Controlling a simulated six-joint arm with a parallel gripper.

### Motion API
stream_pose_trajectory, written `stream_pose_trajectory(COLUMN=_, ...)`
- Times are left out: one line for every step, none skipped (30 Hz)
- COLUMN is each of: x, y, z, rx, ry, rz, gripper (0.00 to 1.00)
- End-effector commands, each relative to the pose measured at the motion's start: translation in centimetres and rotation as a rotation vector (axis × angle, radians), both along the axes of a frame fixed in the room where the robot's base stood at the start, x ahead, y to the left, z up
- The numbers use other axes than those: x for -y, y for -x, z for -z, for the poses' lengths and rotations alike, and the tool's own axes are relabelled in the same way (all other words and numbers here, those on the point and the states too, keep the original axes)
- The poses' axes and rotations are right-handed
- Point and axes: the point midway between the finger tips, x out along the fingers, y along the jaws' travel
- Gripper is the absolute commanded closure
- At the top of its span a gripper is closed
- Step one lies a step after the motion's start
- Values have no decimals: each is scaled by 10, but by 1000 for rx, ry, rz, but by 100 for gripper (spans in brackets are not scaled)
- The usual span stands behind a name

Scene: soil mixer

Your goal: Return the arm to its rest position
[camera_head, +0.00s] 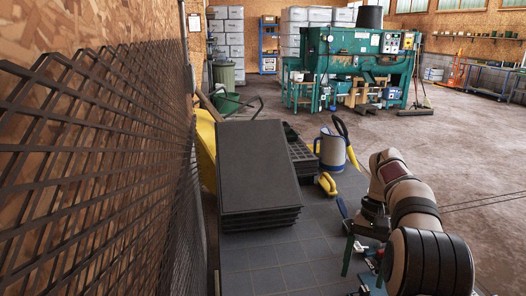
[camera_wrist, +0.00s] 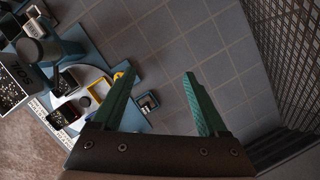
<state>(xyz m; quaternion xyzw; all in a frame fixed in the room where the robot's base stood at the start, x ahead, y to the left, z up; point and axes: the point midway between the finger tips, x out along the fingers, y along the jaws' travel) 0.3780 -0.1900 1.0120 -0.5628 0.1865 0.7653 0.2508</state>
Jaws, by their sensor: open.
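My arm (camera_head: 413,208) is folded at the right side of the tiled platform in the head view, with the gripper low beside the platform's right edge. My gripper (camera_wrist: 158,72) shows in the wrist view with two green fingers spread wide apart and nothing between them. Bare grey tiles (camera_wrist: 215,50) lie beneath and beyond the fingertips. In the head view the fingers are partly hidden by the arm.
A stack of black trays (camera_head: 258,170) stands on the platform, with a blue-grey jug (camera_head: 332,152) to its right. A metal mesh (camera_head: 95,165) runs along the left. Small items, including a yellow part (camera_wrist: 98,92), lie left of the fingers. A green mixer (camera_head: 350,52) stands far back.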

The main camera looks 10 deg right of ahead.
Motion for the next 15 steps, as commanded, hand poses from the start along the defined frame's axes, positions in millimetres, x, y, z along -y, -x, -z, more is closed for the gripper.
stream_pose_trajectory(x=-38, y=16, z=-23, rx=28, ry=12, rz=-39, gripper=24)
stream_pose_trajectory(x=-61, y=30, z=-33, rx=46, ry=17, rz=-57, gripper=24)
stream_pose_trajectory(x=-91, y=51, z=-42, rx=70, ry=23, rz=-78, gripper=24)
stream_pose_trajectory(x=-112, y=69, z=-46, rx=90, ry=24, rz=-91, gripper=24)
stream_pose_trajectory(x=-132, y=89, z=-48, rx=109, ry=25, rz=-103, gripper=24)
stream_pose_trajectory(x=-155, y=115, z=-46, rx=135, ry=25, rz=-117, gripper=24)
stream_pose_trajectory(x=-170, y=136, z=-42, rx=154, ry=23, rz=-123, gripper=24)
stream_pose_trajectory(x=-182, y=155, z=-37, rx=170, ry=20, rz=-129, gripper=24)
stream_pose_trajectory(x=-196, y=178, z=-28, rx=191, ry=17, rz=-134, gripper=24)
stream_pose_trajectory(x=-203, y=194, z=-21, rx=204, ry=14, rz=-137, gripper=24)
stream_pose_trajectory(x=-209, y=208, z=-14, rx=216, ry=10, rz=-138, gripper=24)
stream_pose_trajectory(x=-216, y=222, z=-6, rx=229, ry=5, rz=-138, gripper=24)
stream_pose_trajectory(x=-219, y=231, z=0, rx=237, ry=4, rz=-136, gripper=24)
stream_pose_trajectory(x=-221, y=238, z=5, rx=242, ry=1, rz=-136, gripper=24)
stream_pose_trajectory(x=-223, y=244, z=9, rx=247, ry=-1, rz=-135, gripper=24)
